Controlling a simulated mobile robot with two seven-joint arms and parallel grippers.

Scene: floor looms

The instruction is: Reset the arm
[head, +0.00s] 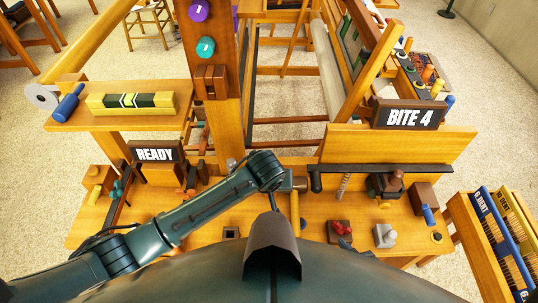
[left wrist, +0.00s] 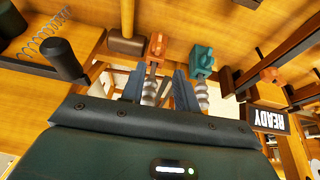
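My left arm (head: 190,212) reaches in from the left across the loom's front in the head view. Its gripper is hard to make out there. In the left wrist view the left gripper (left wrist: 158,84) has its two dark fingers well apart. An orange clip (left wrist: 157,44) with a pale ribbed part is beyond and between them; I see no grip on it. A teal clip (left wrist: 203,58) is just right of the fingers.
A READY sign (head: 155,153) stands at left, a BITE 4 sign (head: 408,115) at right. A black crank (head: 316,181) is right of my arm's end. Knobs sit on the front board (head: 310,232). A rack of reeds (head: 498,240) stands at right.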

